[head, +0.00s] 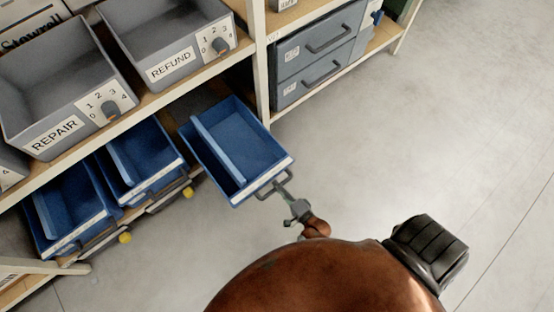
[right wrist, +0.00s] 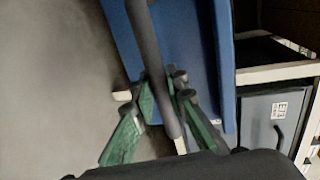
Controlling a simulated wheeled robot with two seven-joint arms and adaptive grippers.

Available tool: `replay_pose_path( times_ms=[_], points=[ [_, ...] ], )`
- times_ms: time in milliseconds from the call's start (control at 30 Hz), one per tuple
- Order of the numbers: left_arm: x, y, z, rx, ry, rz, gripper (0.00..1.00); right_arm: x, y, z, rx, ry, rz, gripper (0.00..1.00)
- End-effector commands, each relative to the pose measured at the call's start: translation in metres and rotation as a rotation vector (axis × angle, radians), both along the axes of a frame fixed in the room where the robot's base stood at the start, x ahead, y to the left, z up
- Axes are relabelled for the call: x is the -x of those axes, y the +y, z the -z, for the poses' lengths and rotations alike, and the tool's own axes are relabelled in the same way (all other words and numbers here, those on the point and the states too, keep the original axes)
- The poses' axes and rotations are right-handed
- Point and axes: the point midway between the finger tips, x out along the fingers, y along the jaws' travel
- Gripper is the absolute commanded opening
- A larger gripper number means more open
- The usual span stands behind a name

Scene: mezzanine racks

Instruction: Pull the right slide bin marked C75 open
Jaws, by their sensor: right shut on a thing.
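The right slide bin (head: 250,136), blue with a lengthwise divider, sticks far out of the lower shelf in the head view, well ahead of the two other blue bins. Its front label is too small to read. My right gripper (head: 279,184) is at the bin's front and shut on its grey handle. In the right wrist view the green fingers of this gripper (right wrist: 168,104) close around the dark handle bar (right wrist: 150,50), with the blue bin (right wrist: 185,45) behind it. My left gripper is not in view.
Two blue bins (head: 70,212) (head: 140,160) sit in the lower shelf to the left, with yellow knobs below. Grey bins marked REPAIR (head: 55,135) and REFUND (head: 170,66) stand above. Grey drawers (head: 318,62) are at the back right. The floor (head: 430,130) to the right is clear.

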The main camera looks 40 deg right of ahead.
Motion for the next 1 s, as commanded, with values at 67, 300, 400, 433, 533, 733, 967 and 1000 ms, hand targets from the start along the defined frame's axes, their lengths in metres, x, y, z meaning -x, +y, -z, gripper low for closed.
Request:
replay_pose_path(
  times_ms=[67,300,400,433,533,733,967,1000],
  points=[
    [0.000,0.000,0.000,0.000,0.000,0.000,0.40,0.001,0.000,0.001,0.001,0.002,0.000,0.00],
    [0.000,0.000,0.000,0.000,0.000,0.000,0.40,0.000,0.000,0.001,0.001,0.001,0.000,0.28],
    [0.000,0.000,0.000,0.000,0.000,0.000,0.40,0.000,0.000,0.000,0.000,0.001,0.000,0.30],
    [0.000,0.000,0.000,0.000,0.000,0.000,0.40,0.000,0.000,0.000,0.000,0.001,0.000,0.30],
    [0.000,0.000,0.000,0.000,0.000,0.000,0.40,0.000,0.000,0.000,0.000,0.001,0.000,0.30],
    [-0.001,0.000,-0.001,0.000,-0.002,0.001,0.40,0.007,-0.001,-0.001,0.000,0.001,0.000,0.30],
    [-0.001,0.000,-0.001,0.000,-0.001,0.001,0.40,0.049,-0.002,-0.009,0.001,0.003,0.001,0.30],
    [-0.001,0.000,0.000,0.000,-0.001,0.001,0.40,0.058,-0.003,-0.010,0.001,0.005,0.001,0.30]
  ],
)
